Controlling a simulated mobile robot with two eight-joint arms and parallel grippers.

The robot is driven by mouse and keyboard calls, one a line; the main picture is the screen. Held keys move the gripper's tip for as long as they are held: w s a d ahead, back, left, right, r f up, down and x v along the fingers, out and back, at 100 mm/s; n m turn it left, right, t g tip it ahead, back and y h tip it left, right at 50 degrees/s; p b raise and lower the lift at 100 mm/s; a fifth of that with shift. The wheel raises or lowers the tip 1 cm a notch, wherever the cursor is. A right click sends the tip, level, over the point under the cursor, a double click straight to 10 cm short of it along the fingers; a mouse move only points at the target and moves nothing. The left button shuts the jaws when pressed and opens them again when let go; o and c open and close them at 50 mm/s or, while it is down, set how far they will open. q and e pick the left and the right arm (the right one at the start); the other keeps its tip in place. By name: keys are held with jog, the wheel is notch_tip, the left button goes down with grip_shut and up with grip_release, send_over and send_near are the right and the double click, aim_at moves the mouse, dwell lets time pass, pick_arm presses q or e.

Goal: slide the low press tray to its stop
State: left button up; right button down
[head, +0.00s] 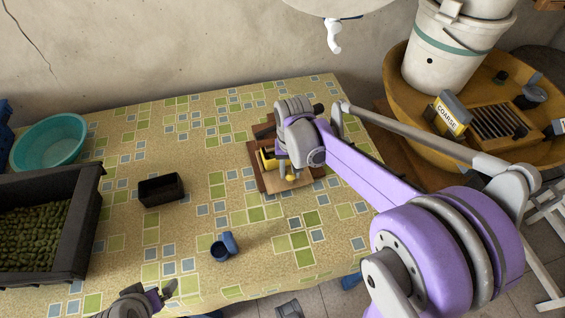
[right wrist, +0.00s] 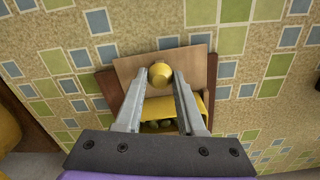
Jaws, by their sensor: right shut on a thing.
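The low press is a small wooden stand on the table. In the right wrist view its yellow tray (right wrist: 201,101) holds some dark green olives and has a round yellow knob (right wrist: 160,74). A light wooden board (right wrist: 195,62) lies below the knob, over a darker base (right wrist: 106,88). The yellow tray also shows in the head view (head: 267,159), partly hidden by my right gripper (head: 288,172). In the right wrist view my right gripper (right wrist: 159,78) has its fingers closed on the knob. My left gripper (head: 163,291) is at the bottom edge, away from the press; its jaw opening is unclear.
A black crate of olives (head: 70,235) and a teal bowl (head: 48,142) stand at the left. A small dark box (head: 161,190) and a blue mug (head: 222,247) stand on the table (head: 190,240). A round yellow tub (head: 400,75) with white buckets (head: 440,60) is right.

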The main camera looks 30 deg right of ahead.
jog(key=shift+s+a+p, duration=0.1)
jog(key=shift+s+a, duration=0.1)
jog(key=shift+s, duration=1)
jog(key=shift+s+a+p, duration=0.1)
jog(key=shift+s+a, duration=0.15)
jog(key=shift+s, duration=0.95)
jog(key=shift+s+a+p, duration=0.1)
jog(key=shift+s+a, duration=0.1)
jog(key=shift+s, duration=1)
jog(key=shift+c, duration=2.2)
grip_release()
notch_tip(320, 180, up, 11)
jog(key=p, duration=0.1)
jog(key=shift+s+f, duration=0.1)
jog(key=s+a+f+n+t+p, duration=0.2)
jog(key=s+a+f+n+t, duration=0.3)
jog(key=s, duration=0.1)
jog(key=shift+s+a+f, duration=0.15)
jog(key=shift+s+a, duration=0.05)
jog(key=shift+s, duration=0.15)
